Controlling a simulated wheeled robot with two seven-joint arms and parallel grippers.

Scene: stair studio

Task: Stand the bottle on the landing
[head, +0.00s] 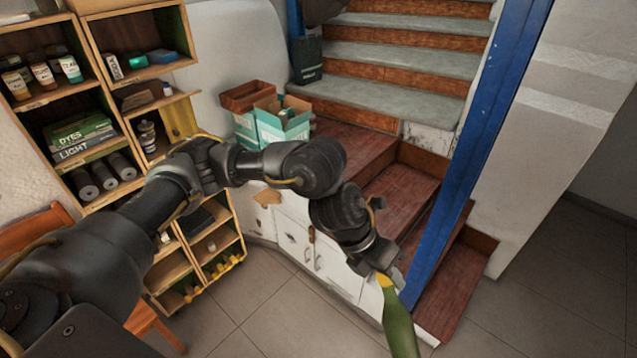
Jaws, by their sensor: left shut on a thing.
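My left gripper (384,275) is shut on the yellow neck of a green bottle (401,326). The bottle hangs below the gripper, slightly tilted, in front of the lower stairs, and its lower end is cut off by the bottom edge of the view. The landing (350,147) is the reddish-brown wooden surface at the foot of the grey-treaded stairs, up and to the left of the bottle. My left arm hides part of its near side. My right gripper is not in view.
A teal open box (283,122) and a brown crate (247,96) stand left of the landing. A dark bag (308,60) stands at the stairs' left side. A blue post (468,160) rises right of the landing. Shelves (75,100) fill the left.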

